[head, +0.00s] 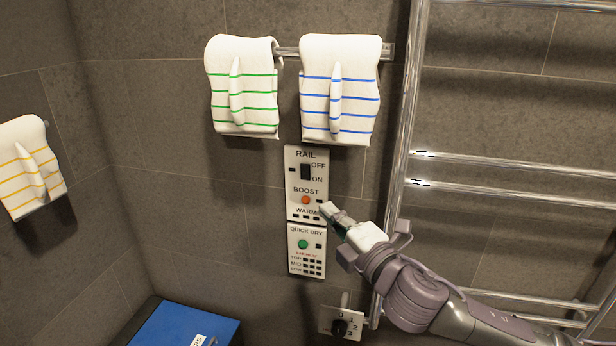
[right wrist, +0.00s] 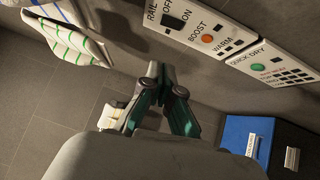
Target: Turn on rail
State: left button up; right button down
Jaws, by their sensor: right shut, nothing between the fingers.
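The white RAIL panel (head: 293,198) is on the tiled wall below the towels. Its black rocker switch (head: 306,172) sits between the OFF and ON labels. An orange BOOST button (head: 306,200) is below the switch. In the right wrist view the switch (right wrist: 174,21) and orange button (right wrist: 207,39) show at the top. My right gripper (head: 325,210) is shut and empty, its tips by the lower right of the RAIL panel, below and right of the switch. Whether the tips touch the panel I cannot tell. My left gripper is not in view.
A QUICK DRY panel (head: 292,262) with a green button (head: 303,244) is directly below. A chrome ladder rail (head: 405,130) stands right. Green-striped (head: 222,85) and blue-striped (head: 355,65) towels hang above. A blue box (head: 185,328) is lower left.

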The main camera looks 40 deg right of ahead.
jog(key=p, duration=0.4)
send_near(303, 168)
jog(key=w+a, duration=0.3)
jog(key=w, duration=0.1)
jog(key=w+d, duration=0.1)
jog(key=w+d+p, duration=0.1)
jog(key=shift+w+d+r, duration=0.15)
jog(key=shift+d, duration=0.15)
jog(key=shift+w+d, duration=0.15)
jog(key=shift+d, duration=0.1)
jog(key=shift+w+d+r, duration=0.1)
jog(key=shift+d+r, duration=0.05)
